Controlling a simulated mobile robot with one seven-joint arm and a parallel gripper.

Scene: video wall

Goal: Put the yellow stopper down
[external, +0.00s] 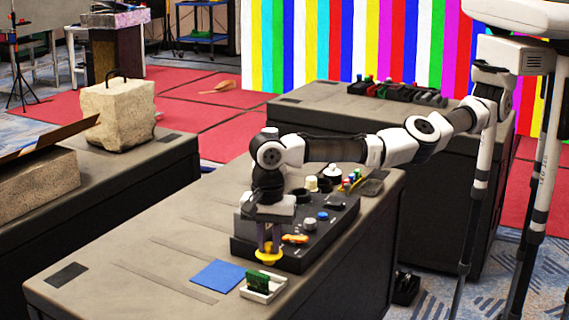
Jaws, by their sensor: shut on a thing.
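My gripper (268,240) points down near the front left edge of the black organizer tray (243,248) on the grey table. It is shut on the yellow stopper (268,257), whose wide yellow part shows below the fingertips.
A blue square mat (218,275) and a white holder (266,285) with a green piece lie in front of the gripper. The tray carries several small items, among them a blue cap (323,216). The table's left part (110,265) is clear.

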